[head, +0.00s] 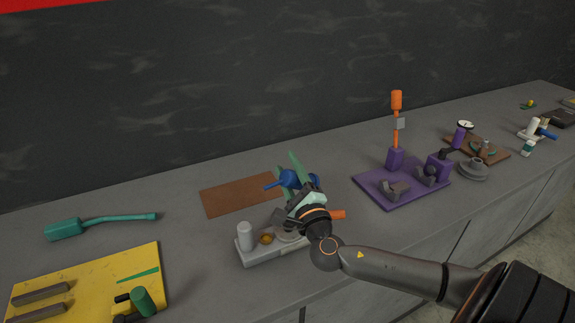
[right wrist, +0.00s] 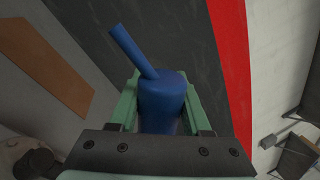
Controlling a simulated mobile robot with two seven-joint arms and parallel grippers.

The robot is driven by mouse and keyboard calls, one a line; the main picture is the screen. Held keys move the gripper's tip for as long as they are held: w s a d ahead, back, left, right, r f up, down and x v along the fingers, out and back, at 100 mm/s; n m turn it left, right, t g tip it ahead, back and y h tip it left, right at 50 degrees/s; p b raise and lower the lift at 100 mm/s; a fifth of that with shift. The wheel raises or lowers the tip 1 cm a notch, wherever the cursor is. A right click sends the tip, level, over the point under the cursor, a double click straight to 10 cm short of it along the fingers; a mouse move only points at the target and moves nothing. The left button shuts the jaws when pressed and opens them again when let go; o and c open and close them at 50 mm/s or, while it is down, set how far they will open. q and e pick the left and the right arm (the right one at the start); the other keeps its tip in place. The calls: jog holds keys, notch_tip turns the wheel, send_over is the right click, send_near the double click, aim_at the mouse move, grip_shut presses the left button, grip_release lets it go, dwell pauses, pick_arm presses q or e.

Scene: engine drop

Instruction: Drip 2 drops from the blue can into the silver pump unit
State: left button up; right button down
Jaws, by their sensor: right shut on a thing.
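My right gripper (head: 299,181) is shut on the blue can (head: 286,178) and holds it above the counter. In the right wrist view the blue can (right wrist: 163,98) sits between the green fingers, its spout pointing up and to the left. In the head view the spout points left. The silver pump unit (head: 246,236) stands on a pale base just below and in front of the gripper. It has a grey cylinder and a small orange-brown part; its right part is partly hidden by my gripper and wrist. My left gripper is not in view.
A brown mat (head: 228,196) lies behind the pump unit. A teal long-necked can (head: 66,230) and a yellow board (head: 90,285) are at the left. A purple board (head: 384,202) with an orange-topped post (head: 396,101) stands to the right. The counter between is clear.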

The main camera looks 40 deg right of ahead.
jog(key=shift+f+m+g, duration=0.3)
jog(key=shift+f+m, duration=0.35)
jog(key=shift+m, duration=0.55)
notch_tip(320, 180, up, 7)
jog(key=shift+p, duration=0.45)
jog(key=shift+r, duration=0.1)
jog(key=m+g, duration=0.1)
jog(key=m, duration=0.4)
jog(key=m+g+h, duration=0.1)
jog(key=m, duration=0.4)
jog(key=shift+g, duration=0.3)
dwell(0.5)
